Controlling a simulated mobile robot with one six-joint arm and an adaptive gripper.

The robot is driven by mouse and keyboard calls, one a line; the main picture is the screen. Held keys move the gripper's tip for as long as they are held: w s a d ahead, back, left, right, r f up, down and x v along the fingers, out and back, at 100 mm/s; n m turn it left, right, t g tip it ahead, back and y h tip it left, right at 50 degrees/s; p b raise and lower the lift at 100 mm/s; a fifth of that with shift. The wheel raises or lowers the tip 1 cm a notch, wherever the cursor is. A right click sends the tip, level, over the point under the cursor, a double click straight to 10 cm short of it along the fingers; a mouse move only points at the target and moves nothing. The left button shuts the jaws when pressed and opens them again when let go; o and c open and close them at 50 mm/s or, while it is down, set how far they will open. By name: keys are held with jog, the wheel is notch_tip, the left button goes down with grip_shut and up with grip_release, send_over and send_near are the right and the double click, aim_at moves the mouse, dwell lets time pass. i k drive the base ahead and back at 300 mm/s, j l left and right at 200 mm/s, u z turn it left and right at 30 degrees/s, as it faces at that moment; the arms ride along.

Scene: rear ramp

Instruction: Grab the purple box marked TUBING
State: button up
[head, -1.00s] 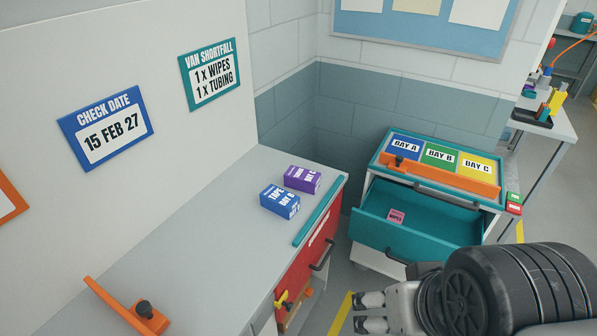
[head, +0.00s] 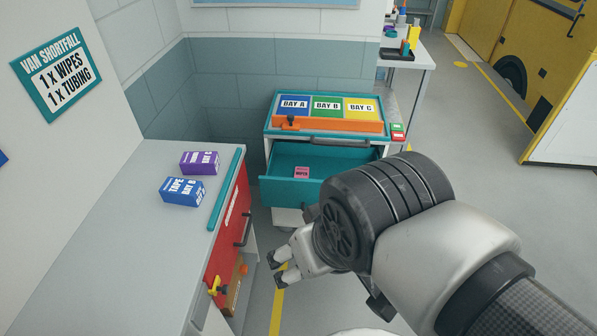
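A purple box (head: 200,162) lies on the grey counter (head: 120,240) near its far right end. Its white lettering is too small to read in full, so I cannot confirm that it says TUBING. A blue box marked TAPE, BAY B (head: 182,191) lies just in front of it, slightly left. My gripper (head: 277,272) is open and empty, with its two fingers apart and pointing left. In the picture it is below and right of the purple box, beyond the counter's right side, over the floor.
A teal strip (head: 226,188) edges the counter above a red front (head: 232,218). A cart (head: 268,160) has an open teal drawer (head: 290,192) with a pink WIPES box (head: 302,172) inside.

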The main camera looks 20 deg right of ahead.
aim_at(192, 163)
jog(key=i+l+u, duration=0.45)
jog(key=i+l, duration=0.15)
jog(key=i, duration=0.25)
jog(key=i+l+u, duration=0.4)
jog(key=i+l, duration=0.4)
